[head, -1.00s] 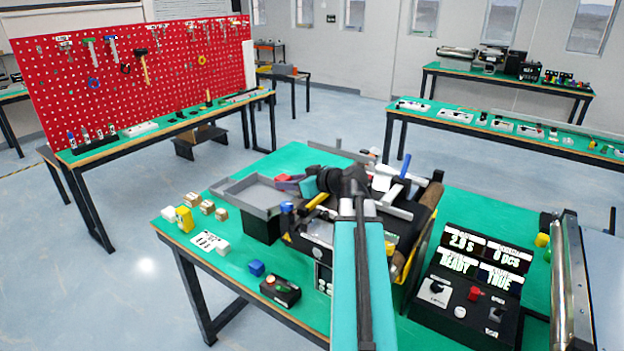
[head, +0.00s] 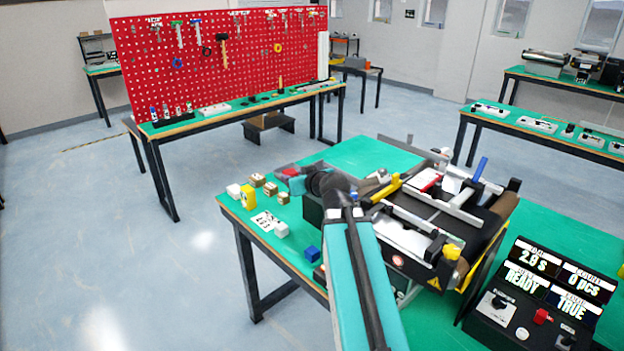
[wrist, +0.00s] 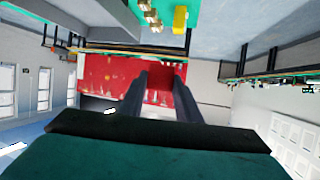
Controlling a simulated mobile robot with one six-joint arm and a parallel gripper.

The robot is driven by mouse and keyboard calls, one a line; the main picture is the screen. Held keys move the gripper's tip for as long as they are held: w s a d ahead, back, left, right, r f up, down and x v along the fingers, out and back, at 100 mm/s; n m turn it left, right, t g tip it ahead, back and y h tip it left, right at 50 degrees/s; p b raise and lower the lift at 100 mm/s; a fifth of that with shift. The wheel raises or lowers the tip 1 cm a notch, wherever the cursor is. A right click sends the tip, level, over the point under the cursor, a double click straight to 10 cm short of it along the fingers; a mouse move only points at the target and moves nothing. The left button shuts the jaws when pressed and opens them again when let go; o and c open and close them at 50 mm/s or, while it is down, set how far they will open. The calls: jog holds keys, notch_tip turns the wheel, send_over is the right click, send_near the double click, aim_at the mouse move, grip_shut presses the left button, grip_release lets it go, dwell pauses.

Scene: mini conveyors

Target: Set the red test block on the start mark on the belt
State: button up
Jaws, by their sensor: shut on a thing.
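My gripper (wrist: 163,85) is shut on the red test block (wrist: 165,78), which sits between the two dark fingers in the wrist view. In the head view the red block (head: 290,172) shows at the far end of my arm, raised at the left side of the conveyor. The black belt (head: 430,218) of the mini conveyor lies to the right of my gripper, so the block is off the belt. My arm covers part of the conveyor's near left side. I cannot make out the start mark.
Small brown boxes (head: 257,181), a yellow item (head: 248,197) and a blue cube (head: 312,254) stand on the green table's left end. A control panel (head: 530,300) stands at the right. Metal rails and a blue-handled part (head: 480,169) rise over the belt.

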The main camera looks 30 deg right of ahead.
jog(key=w+a+r+b, duration=0.1)
jog(key=w+a, duration=0.1)
jog(key=a, duration=0.8)
jog(key=w+a+r, duration=0.1)
jog(key=w+a, duration=0.1)
jog(key=a, duration=0.9)
jog(key=shift+w+r+b, duration=0.25)
jog(key=shift+w+b, duration=0.15)
jog(key=shift+a, duration=0.1)
